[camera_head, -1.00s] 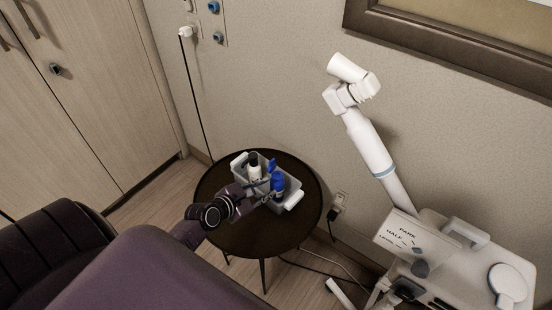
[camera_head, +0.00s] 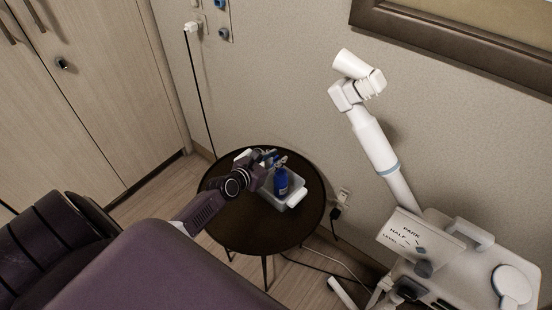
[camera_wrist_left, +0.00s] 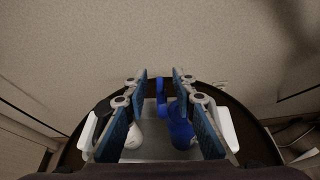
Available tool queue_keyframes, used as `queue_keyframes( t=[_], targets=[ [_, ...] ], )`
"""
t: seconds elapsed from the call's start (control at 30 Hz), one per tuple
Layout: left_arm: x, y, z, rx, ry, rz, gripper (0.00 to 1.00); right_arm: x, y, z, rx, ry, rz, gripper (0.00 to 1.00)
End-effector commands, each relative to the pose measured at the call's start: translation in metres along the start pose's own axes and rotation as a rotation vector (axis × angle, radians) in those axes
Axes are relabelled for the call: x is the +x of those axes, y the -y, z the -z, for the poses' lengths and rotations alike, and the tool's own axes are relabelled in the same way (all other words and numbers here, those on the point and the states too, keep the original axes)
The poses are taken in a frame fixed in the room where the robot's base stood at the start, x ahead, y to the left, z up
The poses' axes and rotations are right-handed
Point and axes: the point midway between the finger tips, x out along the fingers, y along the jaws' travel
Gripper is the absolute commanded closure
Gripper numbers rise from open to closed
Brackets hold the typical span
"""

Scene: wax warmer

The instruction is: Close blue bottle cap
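The blue bottle (camera_head: 281,182) stands in a grey tray (camera_head: 297,196) with white handles on the round dark table. In the left wrist view the blue bottle (camera_wrist_left: 181,132) is near the right finger; I cannot tell whether they touch. A blue piece that looks like its raised cap (camera_wrist_left: 160,88) shows between the fingers, beyond the bottle body. My left gripper (camera_head: 278,158) is above the tray at the bottle's top and hides the cap in the head view. Its fingers (camera_wrist_left: 160,78) are spread apart with nothing gripped. My right gripper is not in view.
A white bottle (camera_wrist_left: 133,136) stands in the tray beside the left finger, hidden in the head view. The round table (camera_head: 235,212) has bare room in front. A wall is close behind, and a white steamer-like machine (camera_head: 375,150) stands to the right.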

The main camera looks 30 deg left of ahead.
Motion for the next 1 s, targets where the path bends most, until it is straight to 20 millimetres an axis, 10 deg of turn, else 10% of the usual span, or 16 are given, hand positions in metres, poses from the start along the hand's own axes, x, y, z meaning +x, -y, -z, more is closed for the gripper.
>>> queue_keyframes(
  t=[0.3, 0.53, 1.0],
  targets=[
    [0.0021, -0.0003, -0.0003, 0.001, 0.000, 0.000, 0.76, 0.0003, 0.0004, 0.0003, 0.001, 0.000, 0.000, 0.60],
    [0.0019, -0.0002, -0.0002, 0.001, 0.000, 0.000, 1.00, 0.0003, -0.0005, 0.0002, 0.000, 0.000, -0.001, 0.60],
    [0.0012, 0.0035, -0.0018, 0.036, 0.000, -0.016, 1.00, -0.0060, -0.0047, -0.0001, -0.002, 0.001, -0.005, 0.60]
  ],
)
